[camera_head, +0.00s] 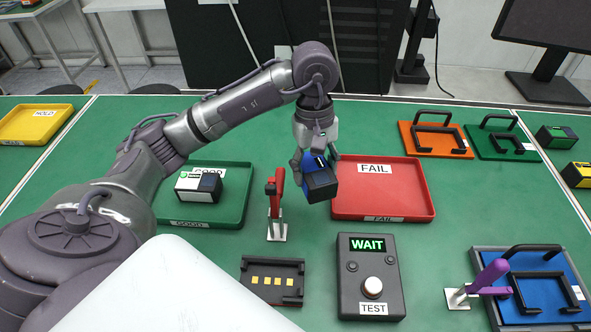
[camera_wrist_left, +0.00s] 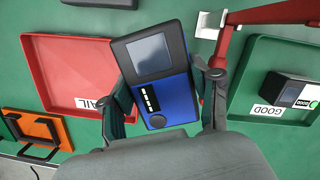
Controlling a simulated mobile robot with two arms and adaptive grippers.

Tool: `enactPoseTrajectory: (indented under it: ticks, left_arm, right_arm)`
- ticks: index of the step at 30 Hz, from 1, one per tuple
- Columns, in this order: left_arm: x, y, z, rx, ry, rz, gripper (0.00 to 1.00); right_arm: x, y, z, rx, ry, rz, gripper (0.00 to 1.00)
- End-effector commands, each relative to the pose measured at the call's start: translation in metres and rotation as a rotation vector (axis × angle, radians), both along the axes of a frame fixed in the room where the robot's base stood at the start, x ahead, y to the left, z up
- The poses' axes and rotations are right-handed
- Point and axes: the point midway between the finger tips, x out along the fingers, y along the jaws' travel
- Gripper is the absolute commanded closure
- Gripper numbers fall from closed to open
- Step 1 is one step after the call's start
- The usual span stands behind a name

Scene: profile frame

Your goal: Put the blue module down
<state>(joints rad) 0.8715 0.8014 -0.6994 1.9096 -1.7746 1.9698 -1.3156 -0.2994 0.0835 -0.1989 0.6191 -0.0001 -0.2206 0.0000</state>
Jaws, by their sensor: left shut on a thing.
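The blue module (camera_head: 320,183) has a blue body with black ends. My left gripper (camera_head: 315,165) is shut on it and holds it in the air, tilted, between the green tray and the red tray. In the left wrist view the blue module (camera_wrist_left: 165,85) shows its dark screen and a round dark patch, with the fingers of my left gripper (camera_wrist_left: 165,92) on both its sides. The red FAIL tray (camera_head: 400,200) is empty just to its right. The green GOOD tray (camera_head: 225,222) holds a white and black module (camera_head: 198,187). My right gripper does not show.
A red toggle clamp (camera_head: 275,200) stands close left of the blue module. A black fixture with gold pads (camera_head: 272,280) and a test box reading WAIT (camera_head: 370,275) stand in front. A blue fixture plate (camera_head: 540,290) with a purple clamp (camera_head: 485,280) is at right. A yellow tray (camera_head: 35,123) is far left.

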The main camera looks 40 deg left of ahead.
Motion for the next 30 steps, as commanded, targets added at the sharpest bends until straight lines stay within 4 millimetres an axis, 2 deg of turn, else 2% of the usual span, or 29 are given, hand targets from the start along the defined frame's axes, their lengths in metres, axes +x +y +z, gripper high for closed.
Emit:
enactPoseTrajectory:
  ticks: [9, 15, 20, 27, 30]
  left_arm:
    - [0.049, 0.051, -0.038, 0.001, 0.005, 0.007, 0.81]
    - [0.070, 0.071, -0.057, 0.001, 0.001, 0.004, 0.81]
    - [0.074, 0.076, -0.065, 0.001, 0.002, 0.001, 0.81]
    - [0.073, 0.075, -0.096, 0.000, 0.005, 0.001, 0.81]
    - [0.074, 0.076, -0.102, 0.002, -0.001, 0.000, 0.81]
  right_arm:
    - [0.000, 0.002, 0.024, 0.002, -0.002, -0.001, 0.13]
    - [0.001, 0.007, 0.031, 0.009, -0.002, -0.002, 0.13]
    - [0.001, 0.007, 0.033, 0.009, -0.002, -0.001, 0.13]
    - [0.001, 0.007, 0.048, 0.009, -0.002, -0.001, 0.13]
    - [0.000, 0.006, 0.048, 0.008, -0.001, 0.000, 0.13]
